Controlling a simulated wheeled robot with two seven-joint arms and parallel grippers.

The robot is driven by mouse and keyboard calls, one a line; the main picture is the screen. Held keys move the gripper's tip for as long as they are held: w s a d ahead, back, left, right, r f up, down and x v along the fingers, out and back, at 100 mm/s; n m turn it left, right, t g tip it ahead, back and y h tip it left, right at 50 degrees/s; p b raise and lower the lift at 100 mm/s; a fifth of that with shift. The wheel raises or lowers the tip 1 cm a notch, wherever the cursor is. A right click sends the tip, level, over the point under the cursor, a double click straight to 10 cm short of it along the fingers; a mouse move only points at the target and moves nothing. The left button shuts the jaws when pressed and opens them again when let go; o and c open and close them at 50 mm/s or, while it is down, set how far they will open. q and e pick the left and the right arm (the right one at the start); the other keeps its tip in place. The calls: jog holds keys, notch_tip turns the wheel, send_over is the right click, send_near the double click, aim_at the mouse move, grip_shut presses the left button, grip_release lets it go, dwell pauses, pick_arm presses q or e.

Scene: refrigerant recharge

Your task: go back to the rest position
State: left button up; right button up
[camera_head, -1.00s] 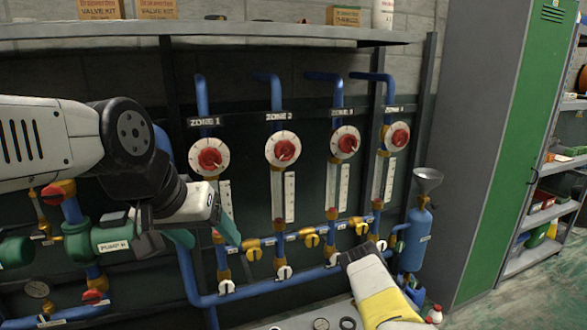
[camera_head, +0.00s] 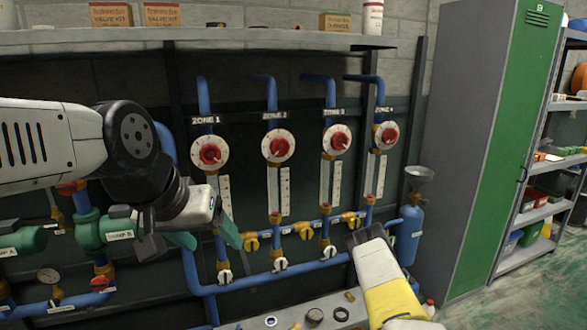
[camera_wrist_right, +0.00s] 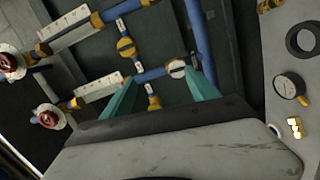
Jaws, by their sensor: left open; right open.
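My left gripper (camera_head: 208,240) shows in the head view in front of the pipe panel, left of centre. Its teal fingers are apart with nothing seen between them. My right forearm, yellow and white, rises from the bottom right in the head view; its fingers are hidden there. In the right wrist view my right gripper (camera_wrist_right: 162,88) has two teal fingers spread apart, nothing between them. Blue pipes and a white-handled valve (camera_wrist_right: 177,67) lie beyond the fingers; I cannot tell how far.
Red zone dials (camera_head: 210,153) and yellow valves (camera_head: 250,240) line the panel. A green pump (camera_head: 118,232) is at left, a blue bottle with a funnel (camera_head: 410,235) at right. Rings (camera_head: 315,315) lie on the bench below. A grey and green cabinet (camera_head: 475,150) and open floor are at right.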

jog(key=w+d+r+m+g+h, duration=0.1)
jog(key=w+d+r+m+h, duration=0.15)
jog(key=r, duration=0.55)
jog(key=w+d+r+m+g+h, duration=0.1)
jog(key=r+m+h, duration=0.1)
jog(key=r+m, duration=0.35)
jog(key=w+d+r+m+g+h, duration=0.1)
jog(key=w+d+r+m+h, duration=0.1)
jog(key=r, duration=0.7)
jog(key=s+a+r+m+g, duration=0.15)
jog(key=s+r+m, duration=0.25)
jog(key=r, duration=0.6)
jog(key=s+a+r+m+g+y, duration=0.15)
jog(key=s+a+r, duration=0.35)
jog(key=s, duration=0.5)
jog(key=s+a+r+m+g+y, duration=0.15)
jog(key=s+a+r, duration=0.25)
jog(key=s, duration=0.6)
jog(key=s+a+r+m+g+y, duration=0.15)
jog(key=s+a+r, duration=0.35)
jog(key=s, duration=0.5)
jog(key=s+a+f+g, duration=0.1)
jog(key=s+a+g, duration=0.1)
jog(key=s, duration=1)
jog(key=shift+s+a, duration=0.4)
jog(key=shift+a, duration=0.1)
